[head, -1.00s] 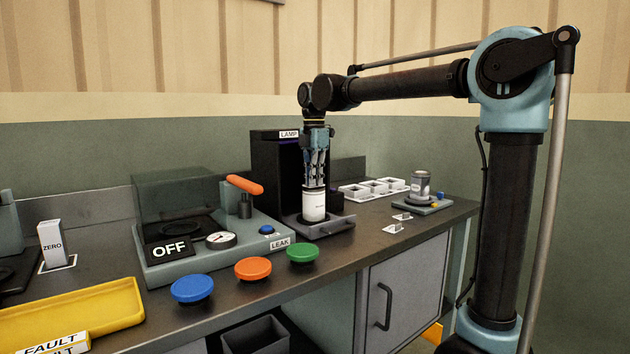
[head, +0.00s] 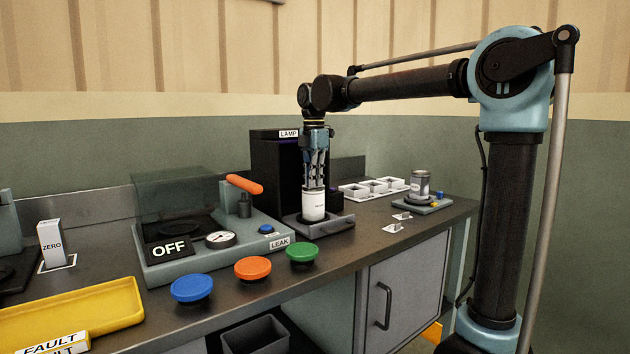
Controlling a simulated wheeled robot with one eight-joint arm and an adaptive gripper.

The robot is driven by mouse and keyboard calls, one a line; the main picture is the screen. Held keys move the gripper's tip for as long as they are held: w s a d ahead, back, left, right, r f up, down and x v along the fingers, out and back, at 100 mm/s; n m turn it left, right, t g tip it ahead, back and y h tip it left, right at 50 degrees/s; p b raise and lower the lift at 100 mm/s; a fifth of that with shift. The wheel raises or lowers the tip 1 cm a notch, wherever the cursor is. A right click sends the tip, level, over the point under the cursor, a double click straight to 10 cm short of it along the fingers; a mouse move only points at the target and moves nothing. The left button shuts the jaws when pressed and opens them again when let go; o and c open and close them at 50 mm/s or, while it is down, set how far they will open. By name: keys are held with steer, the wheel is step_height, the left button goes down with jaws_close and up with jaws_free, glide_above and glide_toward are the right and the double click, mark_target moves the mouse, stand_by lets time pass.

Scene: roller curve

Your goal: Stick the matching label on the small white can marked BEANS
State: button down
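A small white can (head: 313,206) stands upright on the grey pull-out plate (head: 338,224) of the black LAMP box. Small dark print shows on its side but is too small to read. My gripper (head: 315,184) points straight down over the can, its fingers at the can's top rim. I cannot tell whether the fingers are closed on it or only around it. Small white pieces, possibly labels, lie on the bench to the right: one (head: 402,216) farther back and one (head: 392,228) nearer. No print on them is readable.
A grey-labelled can (head: 420,184) stands on a small platform at the right. White square holders (head: 372,188) sit behind. The LEAK station (head: 205,246), coloured buttons (head: 253,268) and a yellow tray (head: 75,314) lie to the left. The bench's front edge is close to the plate.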

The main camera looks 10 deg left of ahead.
steer(key=c, duration=1.7)
jaws_free()
steer(key=o, duration=0.5)
steer(key=shift+o, duration=0.2)
steer(key=shift+r, duration=4.5)
